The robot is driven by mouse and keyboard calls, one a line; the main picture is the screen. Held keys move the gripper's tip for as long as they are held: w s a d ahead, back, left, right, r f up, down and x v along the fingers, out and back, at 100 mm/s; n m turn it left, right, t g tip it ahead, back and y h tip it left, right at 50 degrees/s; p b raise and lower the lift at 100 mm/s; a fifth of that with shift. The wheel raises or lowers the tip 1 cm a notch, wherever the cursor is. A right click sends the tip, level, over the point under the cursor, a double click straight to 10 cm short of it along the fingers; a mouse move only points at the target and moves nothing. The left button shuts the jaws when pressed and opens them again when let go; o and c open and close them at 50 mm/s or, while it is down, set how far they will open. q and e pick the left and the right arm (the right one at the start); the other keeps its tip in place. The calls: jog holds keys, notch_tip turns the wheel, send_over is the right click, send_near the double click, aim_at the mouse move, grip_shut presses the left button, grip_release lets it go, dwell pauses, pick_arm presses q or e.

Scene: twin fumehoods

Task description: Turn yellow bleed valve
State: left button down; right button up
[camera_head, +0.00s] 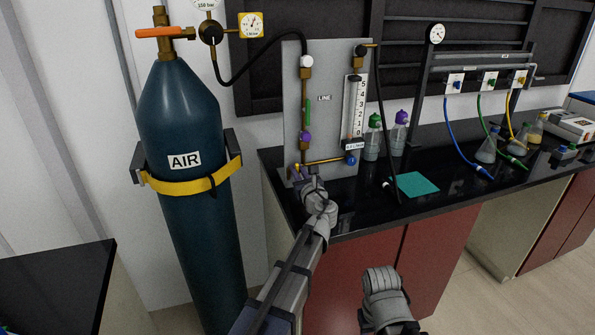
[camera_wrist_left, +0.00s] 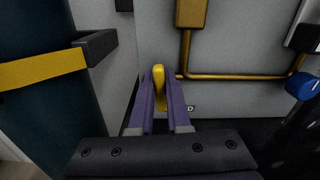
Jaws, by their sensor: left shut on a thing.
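The yellow bleed valve handle (camera_wrist_left: 158,76) stands upright at the bottom left of the grey panel (camera_head: 341,99). In the left wrist view it sits between the two purple fingers of my left gripper (camera_wrist_left: 160,92). The left gripper is shut on it, and the fingers hide the handle's lower part. In the head view my left arm reaches the panel's lower left corner, and the gripper (camera_head: 296,173) mostly covers the valve there.
A blue knob (camera_head: 351,160) is on the panel right of the valve, below a flow meter (camera_head: 355,110). An AIR cylinder (camera_head: 183,125) with a yellow strap (camera_head: 190,186) stands close on the left. Bottles (camera_head: 372,145) and a teal mat (camera_head: 415,185) are on the black bench.

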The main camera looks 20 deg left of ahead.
pick_arm(q)
jog(key=n, duration=0.4)
jog(key=shift+s+a, duration=0.1)
jog(key=n, duration=0.4)
jog(key=shift+f, duration=0.15)
jog(key=n, duration=0.4)
jog(key=shift+a+f, duration=0.1)
jog(key=shift+s+n+b, duration=0.1)
jog(key=shift+n+b, duration=0.2)
jog(key=shift+n, duration=1.4)
jog(key=c, duration=0.9)
grip_release()
jog(key=shift+s, duration=0.1)
